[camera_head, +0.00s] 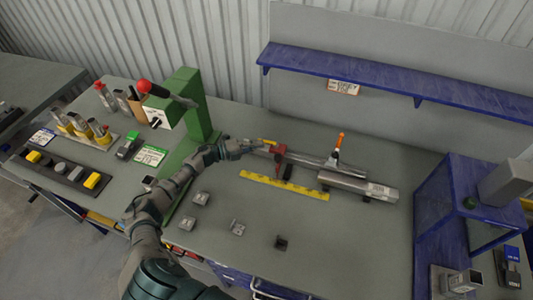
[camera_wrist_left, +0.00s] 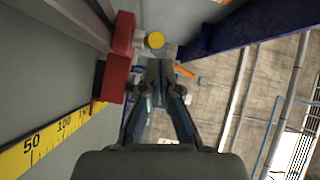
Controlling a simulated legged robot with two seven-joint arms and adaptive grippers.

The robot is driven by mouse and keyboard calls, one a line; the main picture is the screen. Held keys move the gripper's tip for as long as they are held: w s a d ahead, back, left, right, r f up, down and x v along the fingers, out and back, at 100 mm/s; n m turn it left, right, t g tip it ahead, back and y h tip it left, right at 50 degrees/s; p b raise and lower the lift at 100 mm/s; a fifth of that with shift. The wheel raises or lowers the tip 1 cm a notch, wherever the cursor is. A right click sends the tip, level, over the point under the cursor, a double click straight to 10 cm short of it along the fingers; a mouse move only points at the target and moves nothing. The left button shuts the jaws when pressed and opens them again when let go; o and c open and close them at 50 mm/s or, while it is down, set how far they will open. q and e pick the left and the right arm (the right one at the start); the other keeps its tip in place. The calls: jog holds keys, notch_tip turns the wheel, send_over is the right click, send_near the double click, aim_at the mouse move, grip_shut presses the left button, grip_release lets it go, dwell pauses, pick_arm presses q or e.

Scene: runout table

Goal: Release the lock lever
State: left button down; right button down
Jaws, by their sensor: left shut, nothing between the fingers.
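An orange-tipped lever (camera_head: 339,141) stands nearly upright on the metal fixture, above its right-hand cylinder (camera_head: 358,184). In the left wrist view an orange bar (camera_wrist_left: 185,71) shows just past my fingertips; I cannot tell whether it is the same lever. My left gripper (camera_head: 252,147) is shut and empty at the fixture's left end, left of the red block (camera_head: 279,153) and apart from the orange-tipped lever. In the left wrist view my left gripper (camera_wrist_left: 160,66) points past the red block (camera_wrist_left: 118,55) and a yellow disc (camera_wrist_left: 156,40). My right gripper is not in view.
A yellow ruler (camera_head: 285,186) lies in front of the fixture. A green press (camera_head: 196,110) with a red-knobbed handle (camera_head: 145,86) stands left of it. Small grey blocks (camera_head: 200,198) lie in front. A blue shelf (camera_head: 380,75) hangs behind; a blue stand (camera_head: 455,215) is right.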

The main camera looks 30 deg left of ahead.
pick_arm(q)
notch_tip(320, 180, up, 9)
jog(key=shift+w+a+f, duration=0.2)
jog(key=shift+a, duration=0.05)
dwell(0.3)
jog(key=shift+a, duration=0.1)
